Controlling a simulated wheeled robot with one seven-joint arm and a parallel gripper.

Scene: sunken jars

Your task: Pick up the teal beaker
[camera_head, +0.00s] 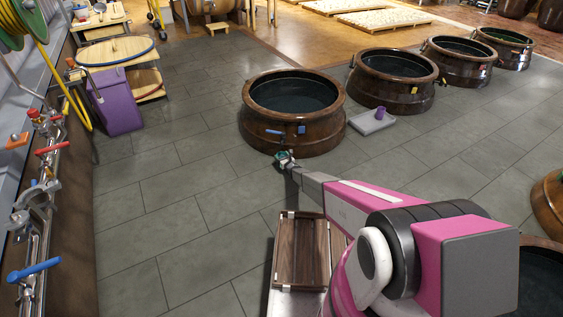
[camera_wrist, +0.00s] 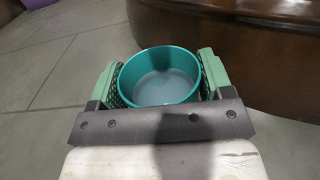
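The teal beaker (camera_wrist: 160,92) sits between the two green fingers of my gripper (camera_wrist: 160,76) in the wrist view. I look down into its open, empty top. It fills the gap, and both finger pads meet its sides, so my gripper is shut on it. In the head view, the beaker (camera_head: 284,156) is small and partly hidden by my gripper (camera_head: 289,162), just in front of the nearest large brown jar (camera_head: 292,135). Whether its base touches the floor cannot be told.
More large brown jars (camera_head: 392,97) stand in a row toward the back right. A grey slab (camera_head: 368,126) with a purple cup (camera_head: 380,113) lies beside the nearest jar. A wooden tray (camera_head: 300,255) is close to me. The tiled floor at left (camera_head: 190,180) is clear.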

